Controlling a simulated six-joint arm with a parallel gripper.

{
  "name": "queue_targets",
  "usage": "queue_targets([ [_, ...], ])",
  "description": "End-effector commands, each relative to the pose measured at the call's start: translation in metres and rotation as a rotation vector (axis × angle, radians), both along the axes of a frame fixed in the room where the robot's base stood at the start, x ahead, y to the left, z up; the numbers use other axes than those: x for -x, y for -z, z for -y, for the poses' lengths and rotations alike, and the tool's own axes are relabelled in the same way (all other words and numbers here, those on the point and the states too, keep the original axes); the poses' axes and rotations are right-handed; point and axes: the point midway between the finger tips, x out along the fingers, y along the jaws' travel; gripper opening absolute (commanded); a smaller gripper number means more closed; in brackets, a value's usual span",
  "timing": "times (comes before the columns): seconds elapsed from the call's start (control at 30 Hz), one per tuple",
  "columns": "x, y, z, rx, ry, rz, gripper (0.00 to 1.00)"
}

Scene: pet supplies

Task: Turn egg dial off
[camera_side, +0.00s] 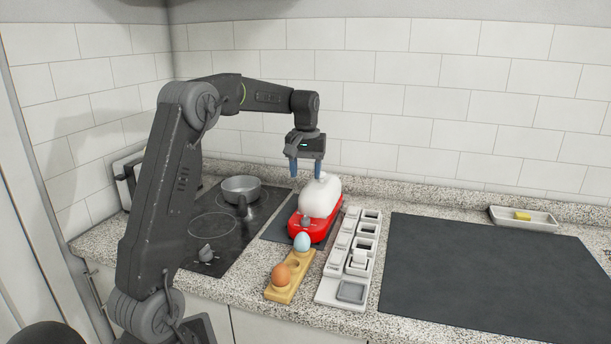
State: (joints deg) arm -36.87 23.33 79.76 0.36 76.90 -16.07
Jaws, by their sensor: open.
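A red egg cooker (309,229) with a white domed lid (322,196) stands on a dark mat at the back middle of the counter. A small grey part that looks like its dial (306,222) shows on the front of the red base; its setting is too small to read. My gripper (305,172) points down, open and empty, above the left part of the white lid. Its two blue fingertips are apart, and I cannot tell whether they touch the lid.
A wooden egg holder (294,282) in front carries a brown egg (281,275) and a pale blue egg (302,242). A white compartment tray (330,291) stands right of it. A cooktop (232,234) with a pot (241,187) lies left. A dark mat (480,265) at right is clear.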

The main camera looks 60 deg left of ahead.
Motion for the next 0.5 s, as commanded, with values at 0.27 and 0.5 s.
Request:
queue_targets([
  [0.27,-0.004,0.004,0.006,-0.028,0.235,-0.034,0.53],
  [0.5,-0.002,0.039,0.005,-0.025,0.232,-0.037,0.53],
])
